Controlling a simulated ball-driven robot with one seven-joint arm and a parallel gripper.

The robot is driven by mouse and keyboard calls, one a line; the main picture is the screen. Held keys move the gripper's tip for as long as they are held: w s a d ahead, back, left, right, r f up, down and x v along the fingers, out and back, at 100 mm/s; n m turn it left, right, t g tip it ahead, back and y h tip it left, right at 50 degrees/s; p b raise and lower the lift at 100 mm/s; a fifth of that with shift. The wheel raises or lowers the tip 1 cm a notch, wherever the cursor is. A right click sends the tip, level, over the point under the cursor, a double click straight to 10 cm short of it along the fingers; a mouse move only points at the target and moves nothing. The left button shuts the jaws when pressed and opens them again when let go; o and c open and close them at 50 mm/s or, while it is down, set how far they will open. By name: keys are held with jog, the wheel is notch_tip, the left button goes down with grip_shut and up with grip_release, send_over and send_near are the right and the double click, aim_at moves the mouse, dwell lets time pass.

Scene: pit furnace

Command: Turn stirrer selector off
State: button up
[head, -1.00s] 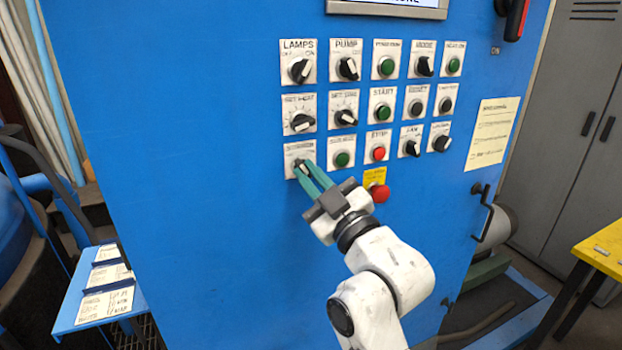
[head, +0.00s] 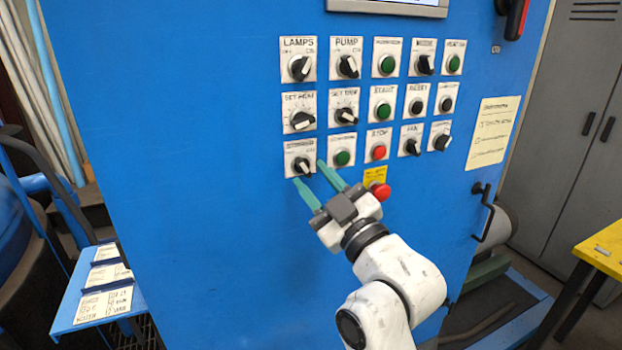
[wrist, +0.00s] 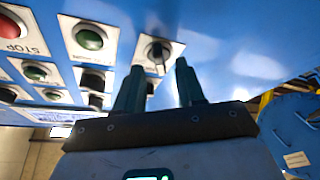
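The stirrer selector (head: 302,166) is a black rotary knob on a white plate at the left end of the panel's bottom row. A pale line across it slants from upper left to lower right. Which end points to a label is too small to tell. It also shows in the wrist view (wrist: 157,52), just beyond and between my fingertips. My gripper (head: 309,172) has two green fingers spread apart, slightly below and in front of the knob. Nothing is between them, and they look clear of the knob.
A green button (head: 342,158) sits close right of the selector, near one fingertip. A red STOP button (head: 379,153) and a red mushroom button (head: 380,192) lie further right, close to my wrist. The blue panel (head: 200,200) is bare left and below.

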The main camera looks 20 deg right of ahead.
jog(key=b+v, duration=0.2)
jog(key=v, duration=0.7)
jog(key=shift+b, duration=0.4)
jog(key=s+d+f+m+g+h, duration=0.1)
jog(key=s+f+m+g, duration=0.3)
jog(key=f, duration=0.9)
jog(key=s+f+m+g+h, duration=0.15)
jog(key=f+g, duration=0.45)
jog(key=f, duration=0.8)
jog(key=s+d+f+m+g+h, duration=0.1)
jog(key=s+f+g, duration=0.4)
jog(key=s, duration=0.6)
jog(key=s+d+f+m+g+h, duration=0.1)
jog(key=s+d+f+m+g, duration=0.2)
jog(key=s+f, duration=0.7)
jog(key=shift+s+d+f+g, duration=0.25)
jog(key=shift+s+g, duration=0.65)
jog(key=shift+g, duration=0.3)
